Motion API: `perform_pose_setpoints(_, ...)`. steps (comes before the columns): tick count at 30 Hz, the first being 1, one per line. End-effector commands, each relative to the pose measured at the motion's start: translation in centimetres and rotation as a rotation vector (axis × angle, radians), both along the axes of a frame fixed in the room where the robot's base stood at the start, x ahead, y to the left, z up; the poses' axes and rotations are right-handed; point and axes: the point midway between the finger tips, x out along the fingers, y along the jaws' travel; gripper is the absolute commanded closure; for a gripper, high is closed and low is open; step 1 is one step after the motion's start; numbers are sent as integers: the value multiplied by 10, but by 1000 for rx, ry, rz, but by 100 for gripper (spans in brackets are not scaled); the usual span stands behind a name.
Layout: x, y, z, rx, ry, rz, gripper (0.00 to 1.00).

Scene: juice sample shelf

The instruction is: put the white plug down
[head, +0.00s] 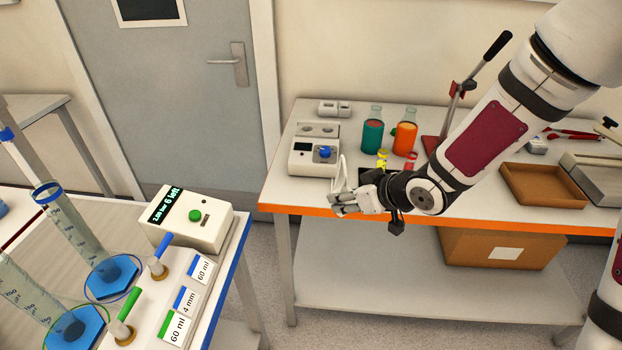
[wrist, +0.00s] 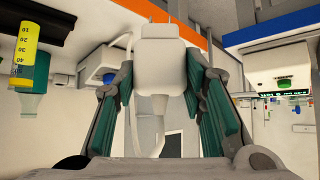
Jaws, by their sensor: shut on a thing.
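My gripper (head: 345,204) is over the front orange edge of the back bench (head: 470,222). In the wrist view, its green-padded fingers (wrist: 160,85) are shut on the white plug (wrist: 160,62). The plug has a wide white body with two prongs at its top in the picture and a pale cord running down from its narrow end. In the head view, a thin white cord (head: 341,172) rises by the gripper, while the plug body is hard to tell from the fingers.
A device with a blue knob (head: 312,157), a teal bottle (head: 372,136) and an orange bottle (head: 404,137) stand behind the gripper. A brown tray (head: 543,184) lies to the right. A control box (head: 193,219) and tall cylinders (head: 75,228) occupy the left bench.

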Motion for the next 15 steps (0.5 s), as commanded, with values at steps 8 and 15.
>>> perform_pose_setpoints(8, 24, 24, 0, 0, -2, 25, 100)
perform_pose_setpoints(15, 74, 54, -6, 0, -1, 23, 100)
